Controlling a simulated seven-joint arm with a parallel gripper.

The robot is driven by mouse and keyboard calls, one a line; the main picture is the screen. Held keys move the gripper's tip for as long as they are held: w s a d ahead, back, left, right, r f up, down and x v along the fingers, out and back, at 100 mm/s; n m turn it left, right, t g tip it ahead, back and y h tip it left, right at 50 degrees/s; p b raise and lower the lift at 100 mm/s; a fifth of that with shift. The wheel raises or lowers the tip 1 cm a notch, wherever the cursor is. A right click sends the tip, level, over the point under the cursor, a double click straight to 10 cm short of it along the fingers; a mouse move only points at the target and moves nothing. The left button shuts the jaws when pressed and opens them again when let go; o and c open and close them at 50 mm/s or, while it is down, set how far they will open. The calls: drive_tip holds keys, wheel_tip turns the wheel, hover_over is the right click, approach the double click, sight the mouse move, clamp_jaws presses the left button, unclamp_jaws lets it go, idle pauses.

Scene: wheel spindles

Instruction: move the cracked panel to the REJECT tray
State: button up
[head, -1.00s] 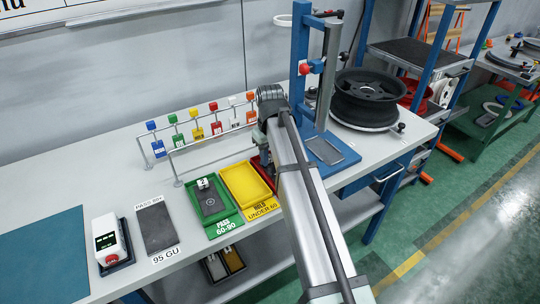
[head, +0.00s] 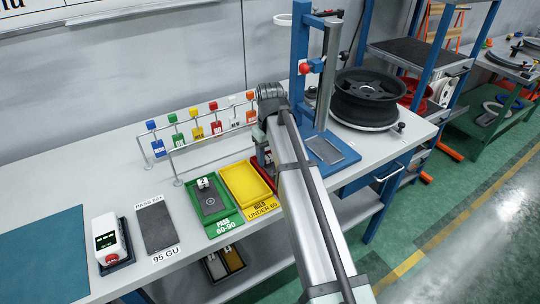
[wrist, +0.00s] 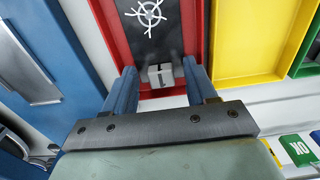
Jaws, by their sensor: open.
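A dark panel (wrist: 152,38) with a white radiating crack mark lies in the red tray (wrist: 112,28) in the wrist view. A small white block with a "1" (wrist: 160,76) sits on the panel's near end. My gripper (wrist: 158,76) is open, with its two blue fingers on either side of the block and a gap to each. In the head view my arm hides most of the red tray (head: 266,206), and its panel cannot be seen there. Whether the block is fixed to the panel cannot be told.
The yellow tray (head: 262,197), marked HOLD, is empty. The green PASS tray (head: 235,216) to its left holds another dark panel (head: 211,201) with a white block. A tag rack (head: 215,137) stands behind the trays. A blue stand (head: 299,65) and wheel (head: 362,95) are to the right.

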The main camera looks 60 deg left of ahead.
sight(270, 158)
wheel_tip(270, 158, up, 12)
idle(0.5)
drive_tip(key=shift+f, duration=0.15)
